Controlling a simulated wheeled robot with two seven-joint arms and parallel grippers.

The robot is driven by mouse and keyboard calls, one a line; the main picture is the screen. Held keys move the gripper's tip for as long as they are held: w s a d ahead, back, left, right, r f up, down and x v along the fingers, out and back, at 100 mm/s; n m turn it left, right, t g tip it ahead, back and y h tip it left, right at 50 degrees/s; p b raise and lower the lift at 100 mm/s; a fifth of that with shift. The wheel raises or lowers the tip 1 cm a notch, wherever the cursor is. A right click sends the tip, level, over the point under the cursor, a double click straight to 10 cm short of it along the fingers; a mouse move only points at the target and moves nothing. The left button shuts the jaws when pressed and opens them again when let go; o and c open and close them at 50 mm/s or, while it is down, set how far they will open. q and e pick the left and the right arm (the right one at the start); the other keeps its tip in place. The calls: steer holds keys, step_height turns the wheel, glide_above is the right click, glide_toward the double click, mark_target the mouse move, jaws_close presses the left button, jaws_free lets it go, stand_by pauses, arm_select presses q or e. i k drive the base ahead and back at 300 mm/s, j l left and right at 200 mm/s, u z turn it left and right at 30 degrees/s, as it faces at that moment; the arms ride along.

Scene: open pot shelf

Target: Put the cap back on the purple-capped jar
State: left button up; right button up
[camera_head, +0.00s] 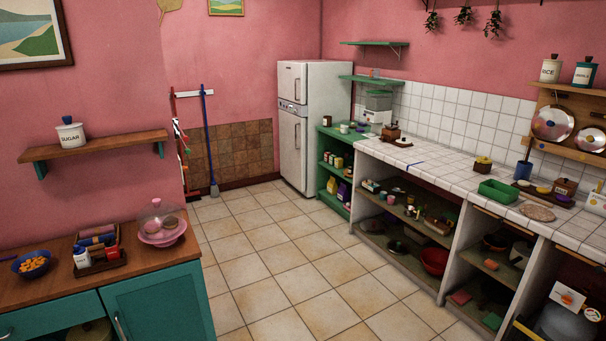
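I cannot clearly pick out a purple-capped jar or a loose purple cap from here. Several small jars (338,161) stand on the middle shelf of the green shelf unit (327,146) beside the fridge; their caps are too small to tell apart. A purple item (343,191) stands on its lower shelf, too small to make out. Neither of my grippers is in view.
A white-tiled counter (440,175) with open shelves of pots runs along the right. A teal cabinet (160,305) stands at front left, bearing a pink cake stand (162,238). The tiled floor (270,250) between is clear.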

mark_target(345, 124)
steer(key=i, duration=5.05)
steer(key=i+j+z, duration=0.1)
steer(key=i+z, duration=0.35)
steer(key=i, duration=0.15)
steer(key=i+j+z, duration=0.4)
steer(key=i, duration=0.15)
steer(key=i+j+z, duration=0.95)
steer(key=j+z, duration=0.3)
steer(key=i+j+z, duration=0.15)
steer(key=j+z, duration=0.2)
steer(key=j, duration=0.2)
steer(key=j+z, duration=0.4)
steer(key=j, duration=0.15)
steer(key=j+z, duration=0.4)
steer(key=j, duration=0.2)
steer(key=i, duration=0.05)
